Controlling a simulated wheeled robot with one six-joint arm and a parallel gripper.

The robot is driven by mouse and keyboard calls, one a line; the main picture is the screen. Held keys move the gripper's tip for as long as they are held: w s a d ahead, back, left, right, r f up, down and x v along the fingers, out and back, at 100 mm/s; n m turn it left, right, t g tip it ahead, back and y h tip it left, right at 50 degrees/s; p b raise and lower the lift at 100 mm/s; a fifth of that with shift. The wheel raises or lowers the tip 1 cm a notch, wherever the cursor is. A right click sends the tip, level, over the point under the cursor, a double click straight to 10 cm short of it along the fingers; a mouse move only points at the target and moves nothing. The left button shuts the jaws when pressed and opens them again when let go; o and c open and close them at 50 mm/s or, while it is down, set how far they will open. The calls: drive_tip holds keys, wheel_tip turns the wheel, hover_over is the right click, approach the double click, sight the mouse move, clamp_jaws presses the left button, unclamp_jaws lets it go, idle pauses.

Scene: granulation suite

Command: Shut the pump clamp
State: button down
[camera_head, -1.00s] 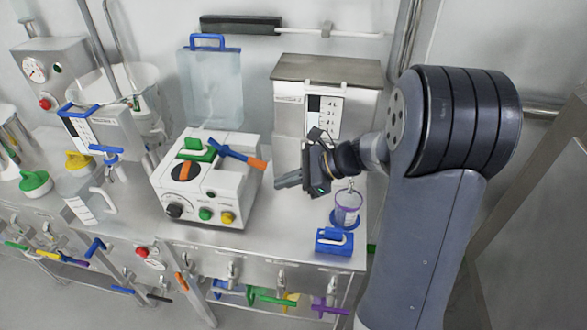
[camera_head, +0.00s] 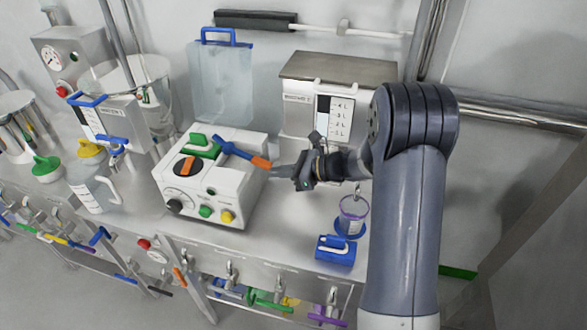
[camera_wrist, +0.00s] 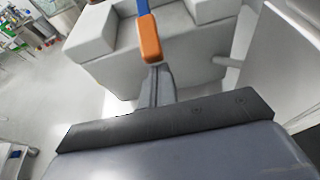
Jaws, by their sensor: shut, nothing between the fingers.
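The white pump box (camera_head: 233,192) stands on the steel bench, with a green part and an orange-and-black dial on it. Its clamp lever (camera_head: 240,155) is blue with an orange tip (camera_head: 262,162) and sticks out to the right, raised off the box. My gripper (camera_head: 273,172) is shut and empty, with its fingertips at the right side of the orange tip. In the wrist view the shut fingers (camera_wrist: 157,72) lie just below the orange tip (camera_wrist: 150,38). I cannot tell whether they touch. The lever's blue part (camera_wrist: 143,7) runs out of that view.
A steel unit with a level scale (camera_head: 330,110) stands behind my gripper. A purple-rimmed cup (camera_head: 351,216) and a blue block (camera_head: 335,253) stand at the front right. A clear blue-handled container (camera_head: 224,85) is behind the pump, and a jug (camera_head: 90,188) is to its left.

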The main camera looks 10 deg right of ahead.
drive_tip(key=shift+w+a+f, duration=0.1)
drive_tip(key=shift+a+f, duration=0.05)
drive_tip(key=shift+a, duration=0.25)
drive_tip(key=r+h+p, duration=0.1)
drive_tip(key=p, duration=0.1)
drive_tip(key=r+h+p, duration=0.1)
drive_tip(key=r+p, duration=0.1)
drive_tip(key=d+r+g+p, duration=0.1)
drive_tip(key=p, duration=0.2)
drive_tip(key=shift+r+h, duration=0.4)
drive_tip(key=shift+s+r+p, duration=0.2)
drive_tip(key=shift+r+p, duration=0.1)
drive_tip(key=shift+p, duration=0.2)
wheel_tip(320, 180, up, 6)
drive_tip(key=a+p, duration=0.1)
drive_tip(key=p, duration=0.2)
drive_tip(key=shift+w+r, duration=0.15)
drive_tip(key=shift+w, duration=0.3)
drive_tip(key=shift+a, duration=0.1)
drive_tip(key=s+d+r+p, duration=0.2)
drive_tip(key=d+r+p, duration=0.2)
drive_tip(key=r, duration=0.3)
drive_tip(key=shift+d+r, duration=0.15)
drive_tip(key=shift+d, duration=0.15)
